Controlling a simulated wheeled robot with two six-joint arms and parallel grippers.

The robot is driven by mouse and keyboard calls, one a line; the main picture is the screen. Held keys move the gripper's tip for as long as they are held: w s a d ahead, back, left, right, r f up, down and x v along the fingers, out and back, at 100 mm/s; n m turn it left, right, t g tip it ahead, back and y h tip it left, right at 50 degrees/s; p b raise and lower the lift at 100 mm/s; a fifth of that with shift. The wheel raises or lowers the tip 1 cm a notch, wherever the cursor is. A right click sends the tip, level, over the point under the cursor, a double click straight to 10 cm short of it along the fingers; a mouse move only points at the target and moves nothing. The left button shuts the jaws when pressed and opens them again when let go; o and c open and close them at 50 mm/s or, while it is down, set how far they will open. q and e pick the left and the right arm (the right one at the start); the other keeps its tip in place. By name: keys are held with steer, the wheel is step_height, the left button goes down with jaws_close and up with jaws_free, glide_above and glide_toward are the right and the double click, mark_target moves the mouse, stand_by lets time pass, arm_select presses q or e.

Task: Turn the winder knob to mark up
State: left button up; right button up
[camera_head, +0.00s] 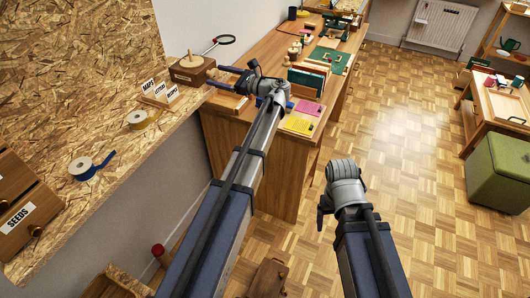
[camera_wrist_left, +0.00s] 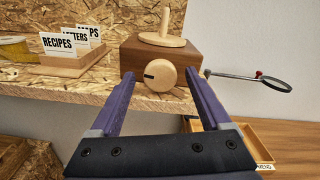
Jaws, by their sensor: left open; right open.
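The winder is a brown wooden box with a pale spool peg on top, at the shelf end in the head view (camera_head: 190,72) and the left wrist view (camera_wrist_left: 135,55). Its round pale knob (camera_wrist_left: 163,76) is on the front face. The knob's dark mark lies on its left side, pointing left. My left gripper (camera_head: 223,78) is open, its purple fingers either side of the knob in the left wrist view; I cannot tell whether they touch it. The knob is not clear in the head view. My right gripper (camera_head: 324,207) hangs over the floor, away from the winder; its fingers are barely visible.
A magnifier (camera_wrist_left: 264,82) extends right of the box. A wooden desk (camera_head: 270,150) with papers and books stands right.

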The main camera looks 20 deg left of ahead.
arm_select(q)
steer(key=d, duration=0.8)
steer(key=s+d+f+n+g+h+p, duration=0.1)
steer(key=s+d+f+n+h+p, duration=0.1)
steer(key=s+d+f+n+h, duration=0.6)
steer(key=shift+s+d+f+h, duration=1.4)
steer(key=shift+s+d+f, duration=1.95)
steer(key=shift+s, duration=1.55)
arm_select(e)
steer(key=shift+r, duration=1.3)
arm_select(q)
steer(key=shift+a+f, duration=0.25)
